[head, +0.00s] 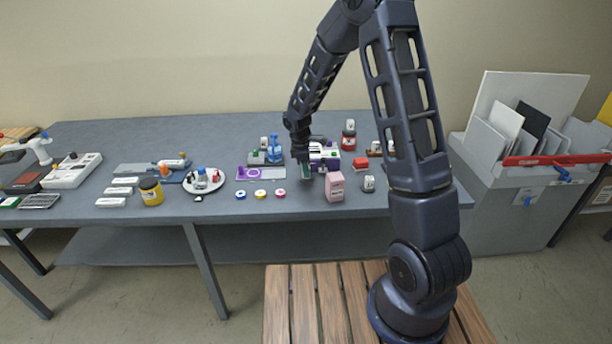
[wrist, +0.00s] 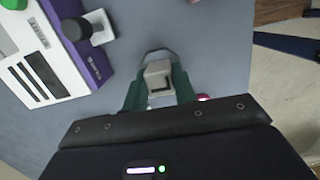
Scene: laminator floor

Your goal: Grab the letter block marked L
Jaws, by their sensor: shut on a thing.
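My gripper (head: 304,172) is low over the front middle of the grey table, just left of a pink box. In the wrist view its green fingers (wrist: 158,92) are shut on a small pale letter block (wrist: 158,72). A dark mark shows on the block's face, partly shaded; it looks like an L, but I cannot read it surely. In the head view the fingers hide the held block. I cannot tell whether it touches the table.
The pink box (head: 335,187) and another small block (head: 369,184) stand to the right. A purple-and-white machine (wrist: 62,50) with a black knob is close by. Tape rolls (head: 259,194) lie to the left. A round white tray (head: 203,181) with small items stands farther left.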

